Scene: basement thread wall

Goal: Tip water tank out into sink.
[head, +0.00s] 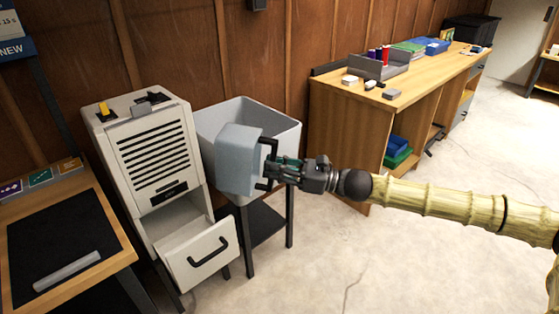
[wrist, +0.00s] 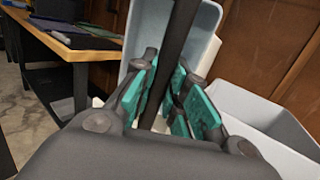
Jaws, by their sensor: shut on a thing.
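The water tank (head: 238,158) is a pale blue-grey box with a dark handle, held in the air in front of the sink. It also shows in the wrist view (wrist: 145,28), behind the dark upright handle bar (wrist: 180,45). My gripper (head: 271,171) is shut on this handle, with its green pads on both sides of the bar. The sink (head: 283,137) is a light grey tub on dark legs; the tank hides part of its front. In the wrist view the sink (wrist: 262,118) lies to the right of the tank. I cannot see any water.
A white dehumidifier (head: 155,150) stands left of the sink, its lower front bin (head: 200,255) pulled out. A workbench (head: 70,230) is at far left. A wooden desk (head: 340,125) with trays and spools stands to the right. The floor at front right is clear.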

